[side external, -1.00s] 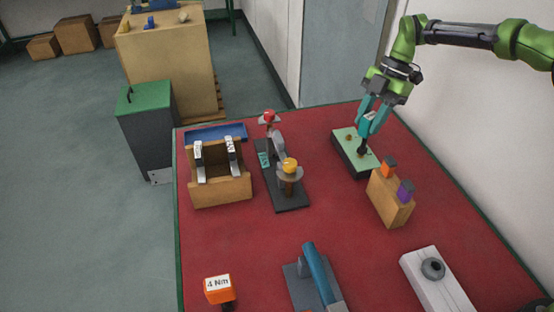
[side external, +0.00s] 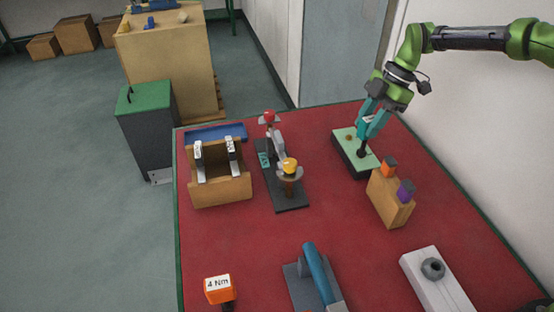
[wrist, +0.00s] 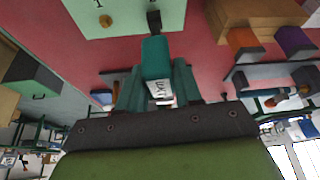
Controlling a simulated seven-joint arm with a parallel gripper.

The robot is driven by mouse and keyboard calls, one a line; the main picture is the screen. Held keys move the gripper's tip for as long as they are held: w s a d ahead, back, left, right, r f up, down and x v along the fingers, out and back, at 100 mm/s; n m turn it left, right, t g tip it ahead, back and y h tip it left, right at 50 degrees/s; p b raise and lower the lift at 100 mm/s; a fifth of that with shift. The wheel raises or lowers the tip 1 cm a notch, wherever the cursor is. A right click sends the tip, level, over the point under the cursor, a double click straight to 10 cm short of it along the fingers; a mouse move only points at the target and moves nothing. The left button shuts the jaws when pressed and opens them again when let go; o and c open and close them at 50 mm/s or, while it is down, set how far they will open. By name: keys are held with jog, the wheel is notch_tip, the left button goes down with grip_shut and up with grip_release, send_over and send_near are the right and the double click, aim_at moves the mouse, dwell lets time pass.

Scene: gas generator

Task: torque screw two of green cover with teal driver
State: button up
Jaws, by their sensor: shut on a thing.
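The green cover (side external: 347,140) lies on top of a dark box on the red table, at the back right. The teal driver (side external: 366,126) stands upright over the cover's nearer end, its dark shaft reaching down to the cover. My gripper (side external: 369,122) is shut on the driver's handle. In the wrist view, my gripper (wrist: 157,85) has its fingers on both sides of the teal driver (wrist: 155,55). The cover (wrist: 130,22) there shows a "1" beside a brass screw (wrist: 105,20). Screw two is hidden at the driver's tip.
A wooden block (side external: 390,203) with orange and purple drivers stands just in front of the cover. A dark stand (side external: 290,197) with red and yellow knobs is to the left. A wooden holder (side external: 220,190) stands farther left. The middle of the table is clear.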

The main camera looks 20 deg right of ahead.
jog(key=m+t, duration=0.1)
jog(key=m, duration=0.2)
jog(key=shift+n, duration=0.4)
jog(key=shift+r, duration=0.1)
jog(key=shift+r, duration=1.7)
